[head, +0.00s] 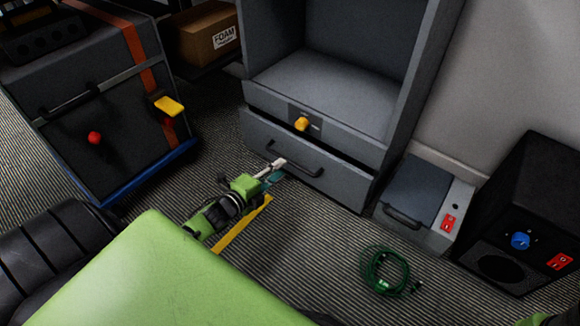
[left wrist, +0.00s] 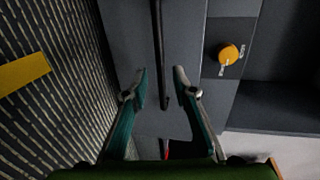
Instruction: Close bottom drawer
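The grey cabinet's bottom drawer (head: 255,131) has a dark bar handle (head: 310,170) across its front. The drawer front stands slightly forward of the panel above it. My left gripper (head: 275,170) is low in front of the drawer, near the handle's left end. In the left wrist view its two fingers (left wrist: 161,76) are spread, with the handle (left wrist: 157,30) in the gap between them; I cannot tell if either finger touches it.
A yellow knob (head: 301,124) is on the panel above the drawer. A green cable coil (head: 372,272) lies on the striped floor. A grey box with a red switch (head: 448,222) and a black speaker-like box (head: 500,268) stand at right; a dark cabinet (head: 80,100) stands at left.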

